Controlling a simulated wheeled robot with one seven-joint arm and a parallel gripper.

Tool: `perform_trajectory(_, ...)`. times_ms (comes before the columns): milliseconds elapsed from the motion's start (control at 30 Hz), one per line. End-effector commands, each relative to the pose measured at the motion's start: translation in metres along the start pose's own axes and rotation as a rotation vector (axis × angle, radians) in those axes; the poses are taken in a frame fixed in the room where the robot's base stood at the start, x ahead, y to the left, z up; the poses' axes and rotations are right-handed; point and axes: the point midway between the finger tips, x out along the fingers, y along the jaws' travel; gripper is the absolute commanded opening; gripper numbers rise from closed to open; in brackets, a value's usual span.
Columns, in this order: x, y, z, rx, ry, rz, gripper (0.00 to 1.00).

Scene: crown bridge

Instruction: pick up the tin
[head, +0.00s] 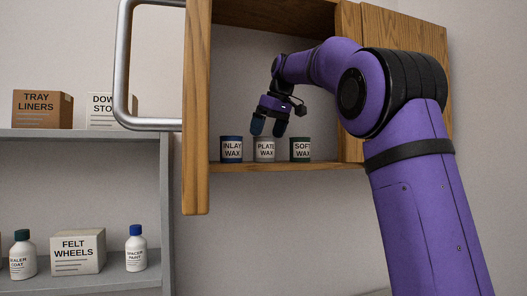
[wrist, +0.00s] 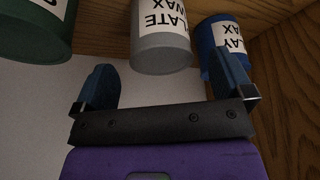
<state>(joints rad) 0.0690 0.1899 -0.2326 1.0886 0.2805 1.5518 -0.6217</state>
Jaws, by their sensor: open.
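Three tins stand in a row on the shelf of the open wooden cabinet in the head view. They are a blue tin labelled INLAY WAX (head: 231,149), a grey tin labelled PLATE WAX (head: 264,149) and a green tin labelled SOFT WAX (head: 300,149). My gripper (head: 267,128) is open and empty, just in front of and above the row, near the grey tin. In the wrist view, the grey tin (wrist: 161,45) shows beyond the gap between my fingertips (wrist: 168,75). The blue tin (wrist: 222,35) is partly behind one finger, and the green tin (wrist: 40,30) is at the left.
The cabinet shelf (head: 255,168) is narrow, with an open wooden door (head: 196,110) and its large metal handle (head: 122,60) at the left. A grey shelf unit (head: 80,134) holds boxes and small bottles further left.

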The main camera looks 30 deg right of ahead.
Motion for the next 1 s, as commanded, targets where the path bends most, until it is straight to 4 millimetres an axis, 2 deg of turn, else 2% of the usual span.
perform_trajectory(400, 0.048, -0.001, 0.003, -0.001, 0.0, -0.001, 0.99)
perform_trajectory(700, 0.052, -0.001, 0.003, -0.001, 0.001, 0.0, 0.99)
perform_trajectory(767, 0.052, -0.001, 0.003, -0.001, 0.001, 0.0, 0.87)
perform_trajectory(900, 0.052, -0.001, 0.003, -0.001, 0.001, 0.0, 0.55)
perform_trajectory(1000, 0.051, -0.001, 0.003, -0.001, 0.002, 0.001, 0.36)
